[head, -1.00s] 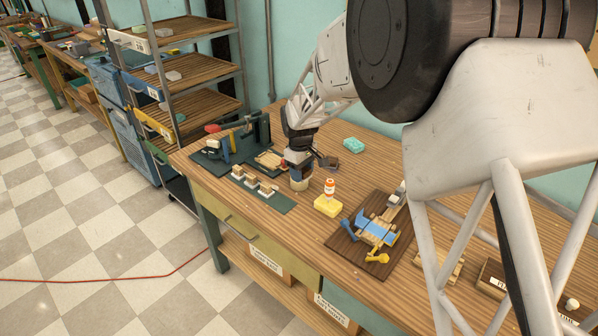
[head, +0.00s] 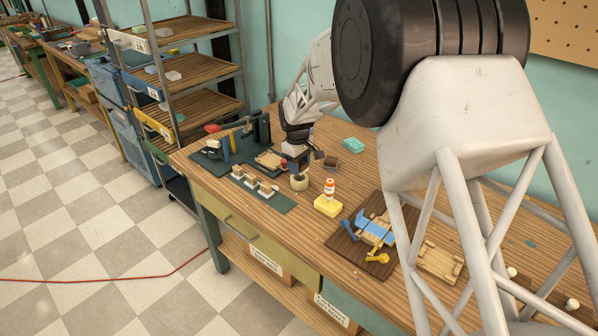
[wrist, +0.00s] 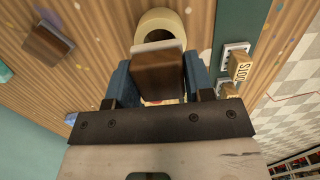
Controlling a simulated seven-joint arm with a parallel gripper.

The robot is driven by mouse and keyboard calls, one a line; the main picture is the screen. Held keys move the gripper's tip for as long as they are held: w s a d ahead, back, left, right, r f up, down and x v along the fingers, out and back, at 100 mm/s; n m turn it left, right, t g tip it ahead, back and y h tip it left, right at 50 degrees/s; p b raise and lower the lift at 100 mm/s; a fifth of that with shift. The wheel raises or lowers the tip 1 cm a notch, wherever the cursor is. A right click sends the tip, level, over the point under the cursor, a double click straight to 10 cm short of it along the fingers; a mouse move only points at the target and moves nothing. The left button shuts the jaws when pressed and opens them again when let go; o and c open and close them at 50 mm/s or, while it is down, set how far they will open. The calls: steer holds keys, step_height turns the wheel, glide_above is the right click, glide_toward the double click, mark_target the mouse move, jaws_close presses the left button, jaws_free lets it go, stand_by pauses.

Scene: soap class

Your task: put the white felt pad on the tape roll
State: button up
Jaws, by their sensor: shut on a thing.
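My gripper (wrist: 157,85) is shut on a block with a brown wooden-looking back and a pale strip along its far edge. I take this to be the white felt pad (wrist: 171,46); its underside is hidden. The cream tape roll (wrist: 168,17) lies on the table, its ring partly covered by the held block in the wrist view. In the head view, my gripper (head: 295,152) is above the tape roll (head: 299,183), with a small gap showing between them.
A brown block (head: 330,162) and a teal sponge (head: 354,145) lie right of my gripper. Left is a green mat (head: 283,206) with small labelled blocks. A dark board (head: 343,242) holds a blue toy.

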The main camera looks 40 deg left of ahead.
steer(key=shift+f, duration=1.5)
steer(key=shift+f, duration=0.1)
steer(key=o, duration=0.9)
steer(key=shift+o, duration=0.2)
steer(key=r, duration=1.2)
steer(key=shift+a+r, duration=0.15)
steer(key=shift+a, duration=0.2)
